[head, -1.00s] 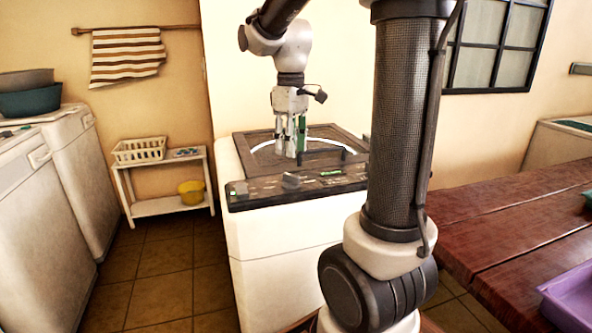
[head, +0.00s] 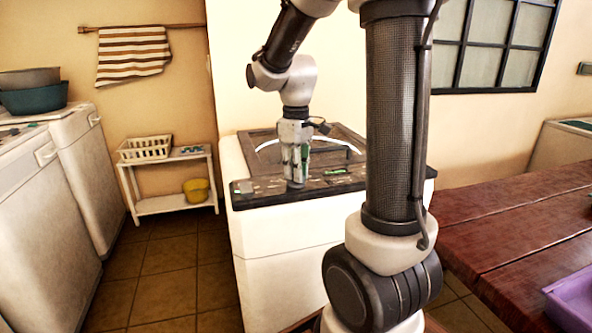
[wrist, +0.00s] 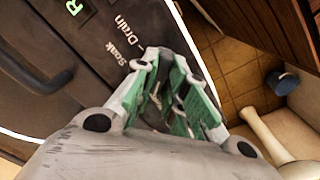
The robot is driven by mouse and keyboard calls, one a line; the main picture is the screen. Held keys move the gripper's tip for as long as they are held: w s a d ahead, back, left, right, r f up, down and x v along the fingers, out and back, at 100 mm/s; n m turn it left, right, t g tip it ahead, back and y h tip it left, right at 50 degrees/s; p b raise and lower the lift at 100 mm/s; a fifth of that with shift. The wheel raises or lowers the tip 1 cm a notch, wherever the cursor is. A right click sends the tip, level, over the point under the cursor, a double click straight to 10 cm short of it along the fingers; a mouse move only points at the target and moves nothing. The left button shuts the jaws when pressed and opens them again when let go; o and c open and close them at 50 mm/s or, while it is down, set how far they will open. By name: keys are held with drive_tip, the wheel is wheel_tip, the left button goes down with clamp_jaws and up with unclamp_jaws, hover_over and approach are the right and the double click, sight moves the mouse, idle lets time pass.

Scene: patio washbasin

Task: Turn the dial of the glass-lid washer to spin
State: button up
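The glass-lid washer (head: 290,235) is a white top-loader with a dark-framed lid and a dark control panel (head: 345,185) along its front top edge. My gripper (head: 297,181) points down at the left part of this panel in the head view, where a grey dial sits. The dial is mostly hidden by the fingers.
Other white machines (head: 40,205) stand at the left, with basins (head: 32,100) on top. A white shelf (head: 168,160) holds a basket and a yellow bowl. A wooden table (head: 520,220) with a purple tray (head: 575,298) is at the right. Floor is clear left of the washer.

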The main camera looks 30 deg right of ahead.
clamp_jaws()
drive_tip(key=m, duration=0.3)
drive_tip(key=shift+m, duration=2.3)
drive_tip(key=o, duration=0.7)
unclamp_jaws()
wheel_tip(320, 180, up, 12)
